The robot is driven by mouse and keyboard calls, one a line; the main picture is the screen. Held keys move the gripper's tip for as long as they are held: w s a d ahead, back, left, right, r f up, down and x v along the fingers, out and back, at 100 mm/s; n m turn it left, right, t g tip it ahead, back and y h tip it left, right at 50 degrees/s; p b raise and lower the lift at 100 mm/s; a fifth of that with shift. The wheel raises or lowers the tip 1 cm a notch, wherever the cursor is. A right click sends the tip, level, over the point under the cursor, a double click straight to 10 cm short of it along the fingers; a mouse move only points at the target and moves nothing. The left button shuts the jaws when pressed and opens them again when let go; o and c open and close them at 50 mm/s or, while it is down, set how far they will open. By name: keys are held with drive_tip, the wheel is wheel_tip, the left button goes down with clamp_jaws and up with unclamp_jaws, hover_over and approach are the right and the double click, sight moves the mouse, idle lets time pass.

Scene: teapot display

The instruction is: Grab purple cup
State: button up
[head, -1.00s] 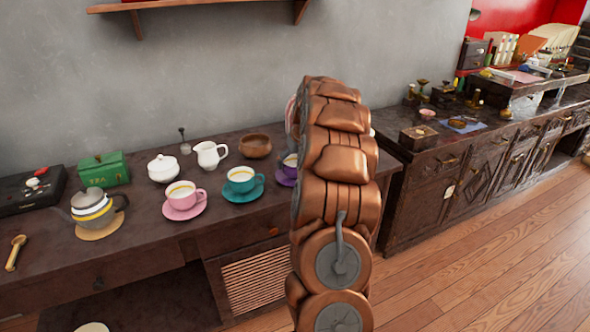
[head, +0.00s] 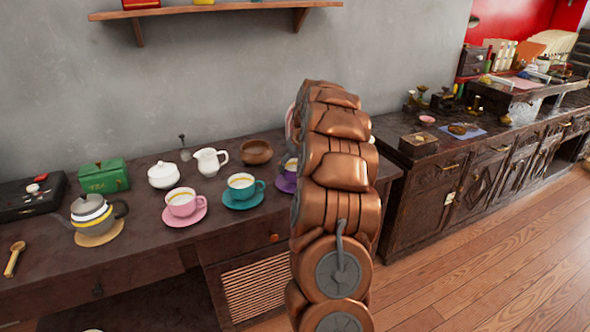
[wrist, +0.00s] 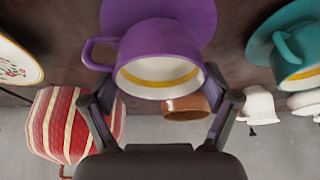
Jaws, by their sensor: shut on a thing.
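The purple cup (wrist: 160,50) fills the middle of the wrist view, with its handle to the left and its pale inside with a yellow band showing. My gripper (wrist: 160,92) has one finger on each side of the cup and is shut on it. The purple saucer (wrist: 203,18) shows behind the cup; I cannot tell whether the two touch. In the head view the cup (head: 291,165) and saucer (head: 285,184) are mostly hidden behind my copper-coloured arm, and my gripper is hidden there too.
A teal cup (head: 241,182) and a pink cup (head: 182,202) stand on saucers to the left. A brown bowl (head: 256,152) and white jug (head: 210,161) stand behind. A red-and-white striped object (wrist: 72,125) is close to the gripper in the wrist view.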

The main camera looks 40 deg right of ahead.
drive_tip(key=shift+r, duration=1.35)
drive_tip(key=s+a+r+b, duration=0.1)
drive_tip(key=s+a, duration=0.9)
drive_tip(key=a, duration=0.2)
drive_tip(key=shift+s+r, duration=0.15)
drive_tip(key=shift+s, duration=0.1)
